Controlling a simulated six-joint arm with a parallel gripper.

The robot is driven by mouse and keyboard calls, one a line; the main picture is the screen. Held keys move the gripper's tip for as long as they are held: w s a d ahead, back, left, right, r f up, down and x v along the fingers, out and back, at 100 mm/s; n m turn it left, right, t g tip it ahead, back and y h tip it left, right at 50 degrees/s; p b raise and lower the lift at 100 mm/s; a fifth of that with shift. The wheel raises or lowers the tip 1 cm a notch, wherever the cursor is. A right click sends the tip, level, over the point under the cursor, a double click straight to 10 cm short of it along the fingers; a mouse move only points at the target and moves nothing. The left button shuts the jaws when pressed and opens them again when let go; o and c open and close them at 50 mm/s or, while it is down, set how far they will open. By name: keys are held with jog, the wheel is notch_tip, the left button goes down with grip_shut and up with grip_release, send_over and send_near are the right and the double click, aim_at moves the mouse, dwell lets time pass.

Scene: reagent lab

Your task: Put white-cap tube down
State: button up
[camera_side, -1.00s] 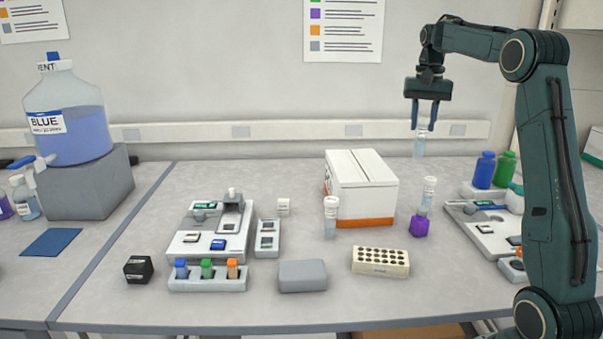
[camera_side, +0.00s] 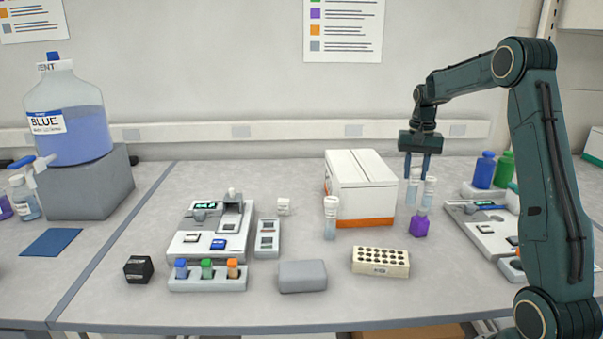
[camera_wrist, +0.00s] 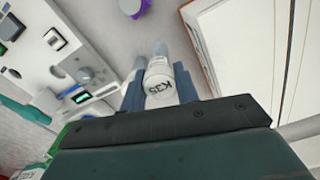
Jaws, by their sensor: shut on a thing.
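My gripper (camera_side: 416,177) is shut on a clear tube (camera_side: 413,192) with a white cap and holds it upright at the back right of the bench, beside the white box. In the wrist view, the cap (camera_wrist: 160,90), marked K35, sits between the fingers of my gripper (camera_wrist: 158,76). I cannot tell if the tube's bottom touches the bench. A third white-capped tube (camera_side: 331,218) stands upright in front of the box.
The white box (camera_side: 361,188) with an orange band is just left of the held tube. A beige rack (camera_side: 380,262) with dark holes lies in front. A grey instrument (camera_side: 484,232) and blue and green bottles (camera_side: 485,170) are to the right.

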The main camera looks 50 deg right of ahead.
aim_at(413, 183)
jog(key=shift+f, duration=2.15)
jog(key=shift+f, duration=0.15)
jog(key=o, duration=0.9)
notch_tip(413, 183, up, 12)
jog(key=shift+r, duration=0.15)
